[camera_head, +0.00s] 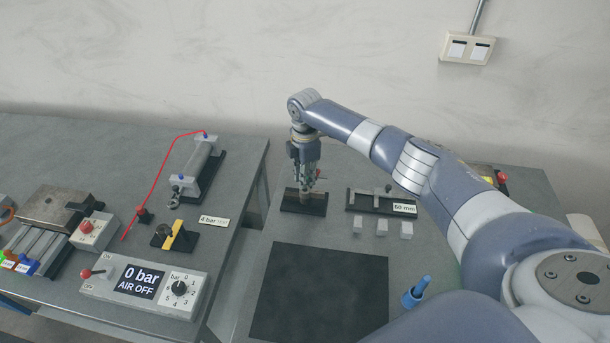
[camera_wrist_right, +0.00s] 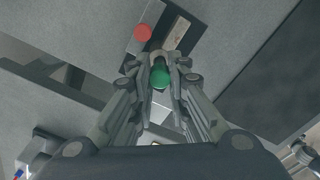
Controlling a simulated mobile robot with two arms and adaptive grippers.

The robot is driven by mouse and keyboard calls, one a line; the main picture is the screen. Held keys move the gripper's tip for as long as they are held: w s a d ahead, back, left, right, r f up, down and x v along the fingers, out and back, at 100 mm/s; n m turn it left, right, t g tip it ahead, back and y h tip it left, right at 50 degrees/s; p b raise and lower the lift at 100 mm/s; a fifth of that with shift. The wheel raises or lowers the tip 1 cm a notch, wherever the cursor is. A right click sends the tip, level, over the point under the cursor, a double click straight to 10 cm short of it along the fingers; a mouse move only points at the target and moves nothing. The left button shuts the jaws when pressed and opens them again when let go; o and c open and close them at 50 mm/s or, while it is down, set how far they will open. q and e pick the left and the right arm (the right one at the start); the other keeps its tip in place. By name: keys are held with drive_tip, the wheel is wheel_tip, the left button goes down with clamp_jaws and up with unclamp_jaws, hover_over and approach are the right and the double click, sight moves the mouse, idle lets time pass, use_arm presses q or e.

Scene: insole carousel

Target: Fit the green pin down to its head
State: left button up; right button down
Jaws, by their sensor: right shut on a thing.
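A green pin with a rounded green head (camera_wrist_right: 160,77) is between the fingers of my right gripper (camera_wrist_right: 162,66) in the right wrist view. The gripper is shut on it. In the head view my right gripper (camera_head: 306,184) points straight down over a small dark base (camera_head: 304,206). The same base shows in the wrist view (camera_wrist_right: 150,47), with a light metal block on it. A tan cylindrical part shows just beyond the green head. The pin's lower end is hidden, so I cannot tell how deep it sits. My left gripper is not in view.
A red round head (camera_wrist_right: 143,33) is close beside the fingers. A 60 mm gauge (camera_head: 384,200) stands right of the base, with several clear cubes before it. A black mat (camera_head: 320,293) and a blue bottle-like object (camera_head: 415,292) are nearer. The pneumatic bench (camera_head: 60,135) is left.

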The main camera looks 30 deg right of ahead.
drive_tip(key=shift+r+p, duration=1.15)
drive_tip(key=shift+r, duration=0.2)
drive_tip(key=shift+p, duration=0.35)
idle(0.9)
drive_tip(key=shift+f+b, duration=1.15)
drive_tip(key=shift+f, duration=0.45)
drive_tip(key=c, duration=1.5)
unclamp_jaws()
drive_tip(key=shift+r, duration=0.15)
drive_tip(key=shift+o, duration=0.2)
wheel_tip(320, 180, up, 12)
